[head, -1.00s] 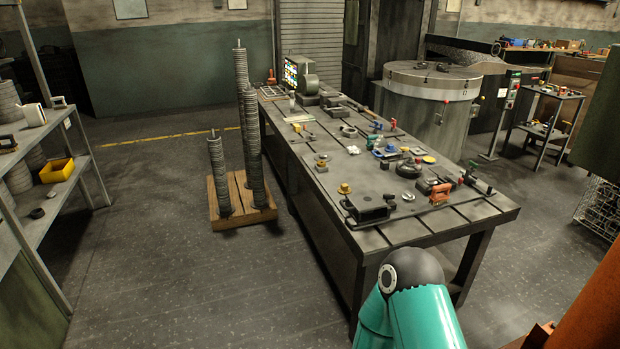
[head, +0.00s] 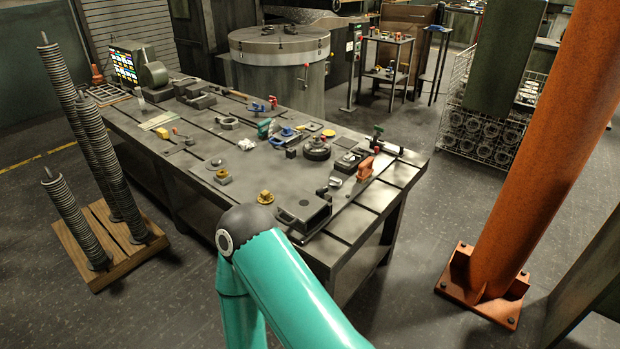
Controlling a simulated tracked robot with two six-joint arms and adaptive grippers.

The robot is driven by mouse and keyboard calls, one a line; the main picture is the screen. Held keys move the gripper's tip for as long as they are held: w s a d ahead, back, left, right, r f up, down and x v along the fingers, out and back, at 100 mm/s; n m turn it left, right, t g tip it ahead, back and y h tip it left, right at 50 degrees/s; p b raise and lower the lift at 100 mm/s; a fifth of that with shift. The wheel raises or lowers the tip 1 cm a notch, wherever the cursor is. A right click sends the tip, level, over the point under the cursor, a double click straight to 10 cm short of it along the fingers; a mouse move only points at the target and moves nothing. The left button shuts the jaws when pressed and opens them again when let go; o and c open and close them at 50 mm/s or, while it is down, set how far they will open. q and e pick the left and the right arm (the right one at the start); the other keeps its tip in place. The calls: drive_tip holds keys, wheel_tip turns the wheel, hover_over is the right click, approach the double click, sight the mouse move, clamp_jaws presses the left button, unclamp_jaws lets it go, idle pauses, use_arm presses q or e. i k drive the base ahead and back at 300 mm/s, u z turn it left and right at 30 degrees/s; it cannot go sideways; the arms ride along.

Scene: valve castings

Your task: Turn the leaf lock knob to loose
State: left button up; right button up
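I cannot pick out a leaf lock knob in the head view; nothing there is clearly such a knob. The workbench (head: 118,118) carries several small fixtures and tools, too small to identify surely. Among them are a yellow-brass knob-like piece (head: 265,197) near the front edge, a dark block fixture (head: 303,211), a round dark fixture (head: 316,148) and an orange-red tool (head: 365,168). A teal arm link of mine rises from the bottom in front of the bench. Neither gripper shows.
A thick orange column (head: 530,150) with a bolted base stands at the right. A wooden pallet (head: 112,250) with stacked discs on rods stands at the left. A large round drum (head: 280,70), a small rack (head: 385,68) and a wire cage (head: 487,130) are behind. Floor right of the bench is clear.

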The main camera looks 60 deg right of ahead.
sight(320, 192)
drive_tip(key=z, duration=0.6)
drive_tip(key=i, duration=1.15)
drive_tip(key=z, duration=0.95)
drive_tip(key=k, duration=0.65)
drive_tip(key=z, duration=0.2)
drive_tip(key=i, duration=0.65)
drive_tip(key=u, duration=0.05)
